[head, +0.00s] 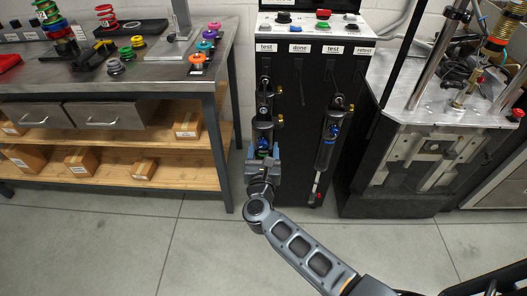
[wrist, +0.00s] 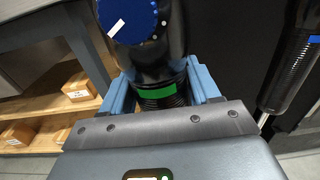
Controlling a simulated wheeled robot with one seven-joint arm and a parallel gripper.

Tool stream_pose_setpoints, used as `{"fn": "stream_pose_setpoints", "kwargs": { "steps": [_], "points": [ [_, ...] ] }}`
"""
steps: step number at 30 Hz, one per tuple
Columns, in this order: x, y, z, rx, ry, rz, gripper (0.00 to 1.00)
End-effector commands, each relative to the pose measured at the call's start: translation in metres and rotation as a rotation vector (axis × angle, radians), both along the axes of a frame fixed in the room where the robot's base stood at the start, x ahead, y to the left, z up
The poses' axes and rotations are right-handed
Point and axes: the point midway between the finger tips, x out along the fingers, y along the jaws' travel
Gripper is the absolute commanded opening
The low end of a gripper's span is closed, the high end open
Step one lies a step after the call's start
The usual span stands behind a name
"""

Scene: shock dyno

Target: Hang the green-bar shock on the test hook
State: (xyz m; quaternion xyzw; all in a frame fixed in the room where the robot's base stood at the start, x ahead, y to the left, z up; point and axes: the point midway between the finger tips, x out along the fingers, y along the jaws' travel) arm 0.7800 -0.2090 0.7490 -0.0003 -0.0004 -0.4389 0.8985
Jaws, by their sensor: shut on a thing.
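The green-bar shock (head: 263,130) is upright in front of the black cabinet, below the leftmost "test" label. In the wrist view its black body, with a green band (wrist: 156,92) and a blue knob (wrist: 128,18), stands between my jaws. My gripper (head: 262,160) is shut around its lower body, one blue jaw on each side. The test hook behind the shock's top end is too small to make out, so I cannot tell whether the eye is on it.
A second shock (head: 327,140) hangs to the right on the cabinet (head: 298,105); it also shows in the wrist view (wrist: 290,65). A workbench (head: 150,75) with springs and boxes stands left. A dyno machine (head: 430,130) stands right. The floor in front is clear.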

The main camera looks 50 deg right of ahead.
Motion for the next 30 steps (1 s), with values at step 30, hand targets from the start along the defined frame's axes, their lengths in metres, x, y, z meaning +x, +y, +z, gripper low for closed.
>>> {"fn": "stream_pose_setpoints", "kwargs": {
  "steps": [30],
  "points": [
    [0.0063, -0.0070, 0.0029, -0.004, -0.005, -0.002, 0.00]
  ]
}}
